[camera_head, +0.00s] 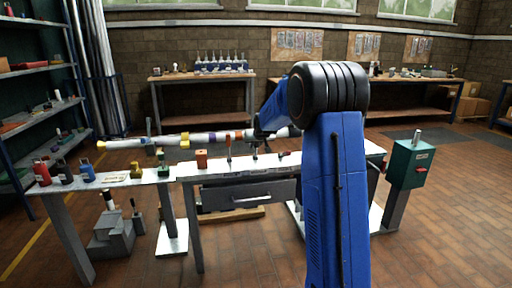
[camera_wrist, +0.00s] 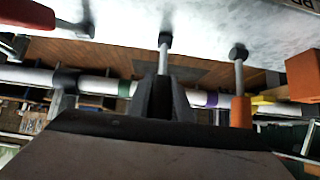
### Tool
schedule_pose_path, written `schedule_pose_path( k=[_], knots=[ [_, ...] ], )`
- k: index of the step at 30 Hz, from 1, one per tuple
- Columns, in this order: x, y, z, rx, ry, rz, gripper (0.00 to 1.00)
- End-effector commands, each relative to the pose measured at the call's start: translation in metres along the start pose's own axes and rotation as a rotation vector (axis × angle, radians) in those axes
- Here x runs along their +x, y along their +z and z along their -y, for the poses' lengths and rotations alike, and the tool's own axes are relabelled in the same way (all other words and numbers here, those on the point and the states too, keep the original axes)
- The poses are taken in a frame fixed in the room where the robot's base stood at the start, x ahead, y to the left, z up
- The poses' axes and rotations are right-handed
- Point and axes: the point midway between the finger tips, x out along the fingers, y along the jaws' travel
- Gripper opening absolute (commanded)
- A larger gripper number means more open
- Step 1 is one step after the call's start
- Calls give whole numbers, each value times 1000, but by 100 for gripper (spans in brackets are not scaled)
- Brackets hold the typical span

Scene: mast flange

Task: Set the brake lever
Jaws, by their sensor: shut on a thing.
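Three short levers or tools with dark ends and metal shafts stand on the white table. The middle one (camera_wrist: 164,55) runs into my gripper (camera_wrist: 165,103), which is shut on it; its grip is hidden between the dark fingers. An orange-handled one (camera_wrist: 241,108) is upright on the right in the wrist view and also shows in the head view (camera_head: 228,148). A red-handled one (camera_wrist: 25,14) leans over on the left. No label shows which is the brake lever. A green box (camera_head: 409,164) with a metal post and a red part stands at the right.
A long banded pole (camera_head: 209,138) lies across behind the levers. An orange block (camera_head: 201,159) sits on the white table (camera_head: 330,168) left of them. Colored small items stand at the table's left end. A drawer (camera_head: 245,197) is under the top.

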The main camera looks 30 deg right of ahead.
Motion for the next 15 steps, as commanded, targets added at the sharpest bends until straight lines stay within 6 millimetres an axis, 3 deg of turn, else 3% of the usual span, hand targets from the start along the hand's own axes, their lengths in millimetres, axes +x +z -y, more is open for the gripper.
schedule_pose_path(
  k=[15],
  knots=[
    [18,-13,0,0,1,278,0]
  ],
)
